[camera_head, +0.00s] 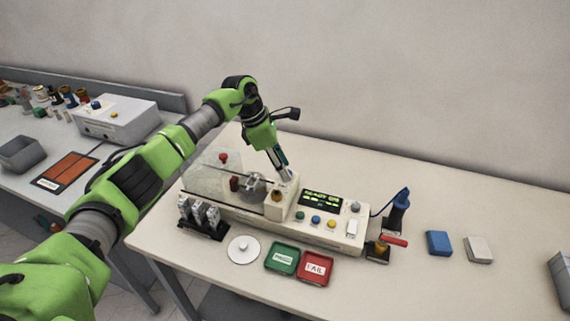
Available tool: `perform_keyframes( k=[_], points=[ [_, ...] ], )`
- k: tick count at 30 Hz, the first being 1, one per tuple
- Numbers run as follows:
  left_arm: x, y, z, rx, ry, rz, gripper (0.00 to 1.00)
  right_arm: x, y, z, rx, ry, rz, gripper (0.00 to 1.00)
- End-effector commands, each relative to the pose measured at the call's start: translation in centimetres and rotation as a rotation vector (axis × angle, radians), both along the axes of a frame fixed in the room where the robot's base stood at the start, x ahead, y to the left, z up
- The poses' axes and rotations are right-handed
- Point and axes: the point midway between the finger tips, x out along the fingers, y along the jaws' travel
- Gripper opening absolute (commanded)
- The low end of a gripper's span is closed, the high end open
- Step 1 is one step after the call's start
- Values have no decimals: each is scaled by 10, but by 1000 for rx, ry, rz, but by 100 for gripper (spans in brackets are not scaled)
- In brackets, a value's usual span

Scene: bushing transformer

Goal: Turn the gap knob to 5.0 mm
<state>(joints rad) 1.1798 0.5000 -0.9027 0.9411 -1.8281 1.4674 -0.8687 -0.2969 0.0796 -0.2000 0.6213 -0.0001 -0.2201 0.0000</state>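My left gripper (286,178) points down over the cream tester (348,240), close to the top of its raised middle block. Its fingertips are small and partly hidden, so I cannot tell whether they are open or shut. A brownish round knob-like part (277,196) sits on the block just below and left of the fingertips. I cannot tell whether the gripper touches it, and no gap scale is readable. The tester's dark display (320,201) shows green-yellow text, too small to read surely. My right gripper is not in view.
A clear cover (215,170) stands at the tester's left. In front are a dark rack (202,217), a white disc (243,250), a green tray (282,259) and a red tray (314,268). Blue (439,242) and white (478,250) blocks lie right.

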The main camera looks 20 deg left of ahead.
Motion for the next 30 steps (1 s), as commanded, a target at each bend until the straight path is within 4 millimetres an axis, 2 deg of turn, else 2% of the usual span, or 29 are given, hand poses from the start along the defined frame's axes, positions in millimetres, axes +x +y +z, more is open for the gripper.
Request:
perform_keyframes(
  k=[4,14,18,30],
  points=[
    [2,-5,-10,0,0,-1,37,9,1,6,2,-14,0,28],
    [2,-5,-14,0,0,-1,37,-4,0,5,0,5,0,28],
    [2,-5,-14,0,0,-1,0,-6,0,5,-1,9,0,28],
    [2,-6,-14,1,-2,38,0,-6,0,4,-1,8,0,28]
  ],
)
